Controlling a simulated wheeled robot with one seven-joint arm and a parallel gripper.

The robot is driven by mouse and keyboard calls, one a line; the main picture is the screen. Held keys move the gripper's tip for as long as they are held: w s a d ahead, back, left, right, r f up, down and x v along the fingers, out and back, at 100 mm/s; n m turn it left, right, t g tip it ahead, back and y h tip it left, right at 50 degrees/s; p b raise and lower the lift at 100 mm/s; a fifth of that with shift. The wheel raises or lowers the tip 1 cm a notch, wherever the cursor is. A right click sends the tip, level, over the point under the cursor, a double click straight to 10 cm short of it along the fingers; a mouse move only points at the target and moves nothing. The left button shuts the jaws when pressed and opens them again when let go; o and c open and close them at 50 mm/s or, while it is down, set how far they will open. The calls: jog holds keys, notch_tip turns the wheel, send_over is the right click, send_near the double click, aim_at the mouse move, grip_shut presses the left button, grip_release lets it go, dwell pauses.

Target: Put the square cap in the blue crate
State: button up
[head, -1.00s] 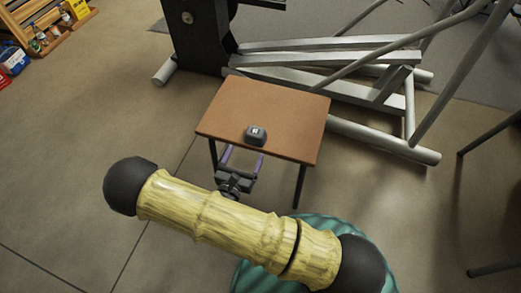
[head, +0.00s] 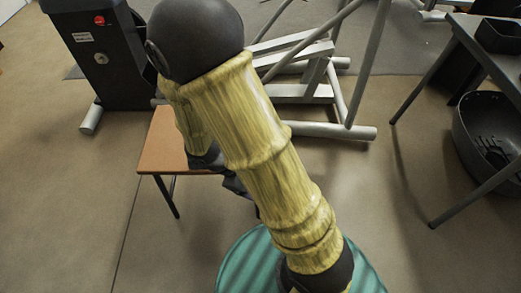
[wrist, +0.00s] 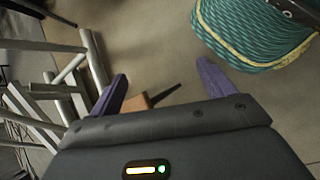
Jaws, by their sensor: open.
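My gripper (wrist: 162,70) shows in the wrist view with its two purple fingers spread apart and nothing between them. In the head view my own yellow arm covers most of the small brown table (head: 165,150), and the gripper's fingers cannot be made out. A brown piece, likely the table, shows beyond the fingers in the wrist view (wrist: 137,103). The square cap is not visible now; a small dark cap-like object lay on this table in the earlier head frame. No blue crate is in view now.
A grey-framed elliptical machine (head: 300,92) stands behind the table. At the right are a dark table (head: 455,75) with a black tray (head: 500,36) on it and a dark round basket (head: 490,130) below. Open floor lies left of the brown table.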

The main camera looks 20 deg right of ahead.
notch_tip(320, 180, up, 9)
jog(key=w+d+m+t+y, duration=0.1)
jog(key=w+m+t+y, duration=0.1)
jog(key=m+t+y, duration=0.2)
jog(key=m+y, duration=0.3)
jog(key=m, duration=0.3)
jog(key=shift+w+t, duration=0.15)
jog(key=shift+t, duration=0.15)
jog(key=shift+r, duration=0.1)
